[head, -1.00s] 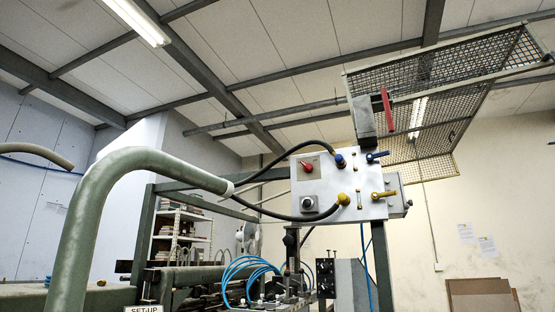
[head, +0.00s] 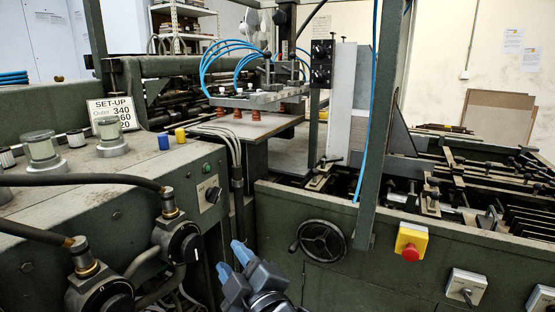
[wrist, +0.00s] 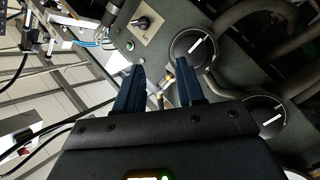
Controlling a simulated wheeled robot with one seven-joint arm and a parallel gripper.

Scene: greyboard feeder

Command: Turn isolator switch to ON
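My gripper (head: 234,262) is low in the middle of the head view, with its blue fingers apart. In the wrist view my gripper (wrist: 159,75) is open, with nothing between its fingertips. A rotary switch on a pale square plate (head: 212,193) sits on the green cabinet, up and left of the gripper; it also shows in the wrist view (wrist: 145,24). Two round black dials with white pointer bars, an upper one (head: 186,246) and a lower one (head: 108,299), are left of the gripper. I cannot read which control is the isolator.
Black hoses (head: 75,180) run to the dials. A handwheel (head: 323,241), a red stop button on a yellow box (head: 411,242) and a toggle plate (head: 466,287) are on the right-hand panel. A green post (head: 381,130) stands upright there. A green lamp (head: 206,167) is above the rotary switch.

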